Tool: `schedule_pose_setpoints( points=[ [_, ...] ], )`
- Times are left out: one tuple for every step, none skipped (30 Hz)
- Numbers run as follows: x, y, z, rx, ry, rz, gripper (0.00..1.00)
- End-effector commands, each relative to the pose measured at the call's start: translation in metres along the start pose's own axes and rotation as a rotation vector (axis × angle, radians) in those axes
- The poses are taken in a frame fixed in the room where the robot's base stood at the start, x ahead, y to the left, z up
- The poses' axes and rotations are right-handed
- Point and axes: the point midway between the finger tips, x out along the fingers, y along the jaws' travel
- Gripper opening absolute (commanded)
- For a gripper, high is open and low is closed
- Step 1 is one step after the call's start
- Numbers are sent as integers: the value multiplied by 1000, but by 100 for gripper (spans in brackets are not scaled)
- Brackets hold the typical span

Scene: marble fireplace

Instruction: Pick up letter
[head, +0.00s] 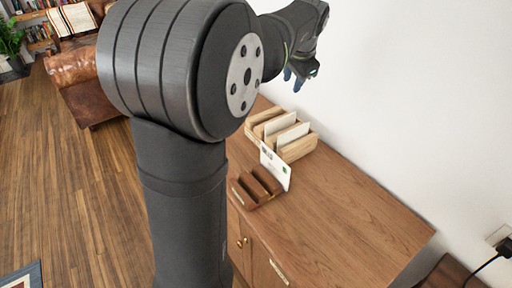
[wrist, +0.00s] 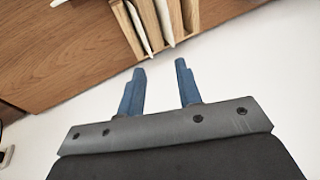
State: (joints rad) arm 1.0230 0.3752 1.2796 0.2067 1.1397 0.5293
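A white letter (head: 275,167) with small dark and green marks stands upright at a dark wooden slotted rack (head: 256,188) on the wooden cabinet. Behind it, a light wooden letter holder (head: 300,148) holds white envelopes (head: 292,135). The holder (wrist: 190,15) and envelope edges (wrist: 165,22) also show at the top of the wrist view. My gripper (head: 293,79) is above and behind the holder, near the wall. In the wrist view, its blue fingers (wrist: 160,67) are apart with nothing between them. Which letter is meant, I cannot tell.
The cabinet top (head: 350,215) is bare to the right of the holders. A white wall (head: 410,110) runs close behind it. A socket with a black plug (head: 504,247) is at the right. A brown leather sofa (head: 82,80) stands far left.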

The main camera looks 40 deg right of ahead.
Motion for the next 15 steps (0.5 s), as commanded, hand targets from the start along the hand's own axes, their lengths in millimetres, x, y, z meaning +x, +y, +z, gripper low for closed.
schedule_pose_setpoints(
  points=[
    [0,0,0,0,0,0,32],
    [0,0,0,0,0,0,32],
    [0,0,0,0,0,0,32],
    [0,0,0,1,0,0,32],
    [0,0,0,6,-1,1,32],
    [1,0,1,18,-3,4,32],
    [2,1,2,32,-5,7,32],
    [2,1,3,54,-8,12,32],
    [4,2,5,91,-13,21,32],
    [5,3,7,127,-18,30,32],
    [7,4,10,170,-23,40,32],
    [9,6,13,235,-30,56,32],
    [11,8,16,288,-35,70,32],
    [13,9,19,343,-38,84,32],
    [15,11,24,418,-42,106,32]
  ],
)
